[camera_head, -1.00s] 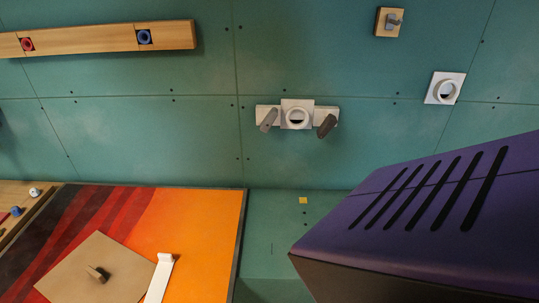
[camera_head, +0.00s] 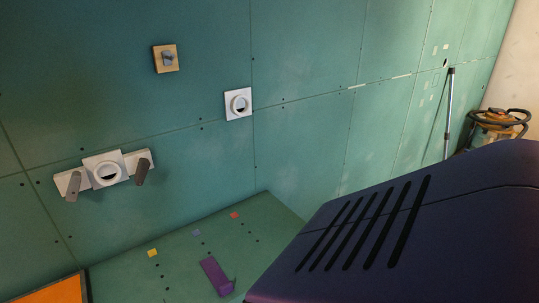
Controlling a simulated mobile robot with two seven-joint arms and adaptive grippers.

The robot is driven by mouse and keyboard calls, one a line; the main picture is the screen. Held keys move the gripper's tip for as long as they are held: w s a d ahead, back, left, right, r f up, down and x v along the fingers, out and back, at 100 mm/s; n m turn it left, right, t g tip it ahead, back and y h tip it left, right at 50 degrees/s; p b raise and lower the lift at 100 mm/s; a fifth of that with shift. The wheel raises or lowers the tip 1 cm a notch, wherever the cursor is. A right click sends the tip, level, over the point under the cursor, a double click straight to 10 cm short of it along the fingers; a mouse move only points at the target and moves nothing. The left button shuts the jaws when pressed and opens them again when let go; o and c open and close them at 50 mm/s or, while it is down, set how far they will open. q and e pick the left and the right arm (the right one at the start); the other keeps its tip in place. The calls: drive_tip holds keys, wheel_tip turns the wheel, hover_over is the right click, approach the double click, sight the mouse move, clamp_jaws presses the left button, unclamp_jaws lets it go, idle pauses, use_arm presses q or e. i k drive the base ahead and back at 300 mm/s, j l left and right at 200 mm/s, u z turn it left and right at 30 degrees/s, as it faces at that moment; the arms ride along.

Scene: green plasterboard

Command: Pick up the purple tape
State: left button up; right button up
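A purple strip-like piece (camera_head: 213,272), which looks like the purple tape, lies on a green surface (camera_head: 180,270) at the lower middle of the head view. A small darker purple part is at its near right end. Neither of my grippers shows in this view, so I cannot see where they are relative to it.
Small yellow (camera_head: 152,253), blue (camera_head: 196,233) and red (camera_head: 234,215) squares lie beyond the strip. White fittings (camera_head: 107,171) and a white ring plate (camera_head: 238,104) are on the green panelling. A vacuum-like machine (camera_head: 497,128) stands far right. The lower right is blocked from view.

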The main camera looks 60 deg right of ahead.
sight(221, 284)
drive_tip(key=k+l+z, duration=0.1)
drive_tip(key=z, duration=1.2)
drive_tip(key=u, duration=1.95)
drive_tip(key=z, duration=1.95)
